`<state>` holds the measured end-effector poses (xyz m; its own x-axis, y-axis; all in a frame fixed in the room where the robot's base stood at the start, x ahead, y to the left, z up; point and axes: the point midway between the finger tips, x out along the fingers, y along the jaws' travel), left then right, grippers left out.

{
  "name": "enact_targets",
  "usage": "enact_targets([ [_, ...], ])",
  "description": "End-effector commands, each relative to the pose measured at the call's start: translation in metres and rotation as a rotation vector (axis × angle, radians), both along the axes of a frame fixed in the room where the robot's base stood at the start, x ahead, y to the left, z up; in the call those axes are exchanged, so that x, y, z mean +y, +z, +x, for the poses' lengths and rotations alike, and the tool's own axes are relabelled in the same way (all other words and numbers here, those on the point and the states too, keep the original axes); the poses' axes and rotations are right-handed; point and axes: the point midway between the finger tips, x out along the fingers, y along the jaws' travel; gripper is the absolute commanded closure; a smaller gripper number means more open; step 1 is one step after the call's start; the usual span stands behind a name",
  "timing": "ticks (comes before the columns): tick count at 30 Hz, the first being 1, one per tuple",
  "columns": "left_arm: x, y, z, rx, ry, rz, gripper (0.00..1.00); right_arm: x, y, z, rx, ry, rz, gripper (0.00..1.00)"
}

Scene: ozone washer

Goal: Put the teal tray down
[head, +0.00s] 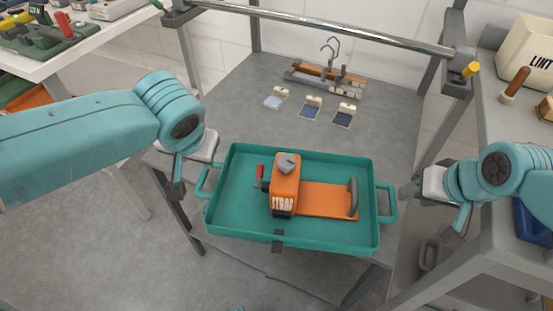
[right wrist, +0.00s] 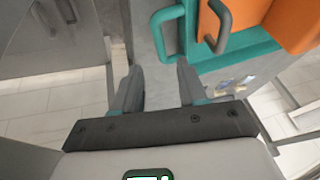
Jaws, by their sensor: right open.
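The teal tray (head: 228,215) is at the front of the grey table (head: 235,110) and looks level. It holds an orange tool marked STRAP (head: 285,190) and a small red-handled tool (head: 260,172). My right gripper (head: 408,192) is open and empty, just right of the tray's right handle (head: 392,203). In the right wrist view, the open fingers (right wrist: 158,82) point toward that teal handle (right wrist: 158,35), apart from it. My left gripper (head: 177,188) is beside the tray's left handle (head: 203,181); its jaw opening is hidden by the viewing angle.
Several small pale-and-blue pieces (head: 311,106) and a rack with hooks (head: 330,75) stand behind the tray. A metal bar (head: 320,25) crosses above the back. A side bench with a LINT box (head: 530,50) is at right. Bare table lies between tray and pieces.

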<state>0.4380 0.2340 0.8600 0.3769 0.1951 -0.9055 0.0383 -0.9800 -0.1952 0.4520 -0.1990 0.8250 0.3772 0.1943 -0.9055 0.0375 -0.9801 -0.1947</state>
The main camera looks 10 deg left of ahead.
Motion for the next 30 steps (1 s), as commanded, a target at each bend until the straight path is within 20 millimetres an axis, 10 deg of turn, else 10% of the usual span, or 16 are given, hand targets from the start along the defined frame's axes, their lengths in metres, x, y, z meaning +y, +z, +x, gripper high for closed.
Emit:
enact_targets([
  [9,0.000,0.000,0.000,0.000,0.000,0.000,0.58,-0.007,0.034,-0.014,0.001,0.001,0.001,0.58],
  [30,0.000,0.000,-0.001,0.000,0.000,0.000,0.58,-0.007,0.034,-0.015,0.001,0.001,0.001,0.58],
])
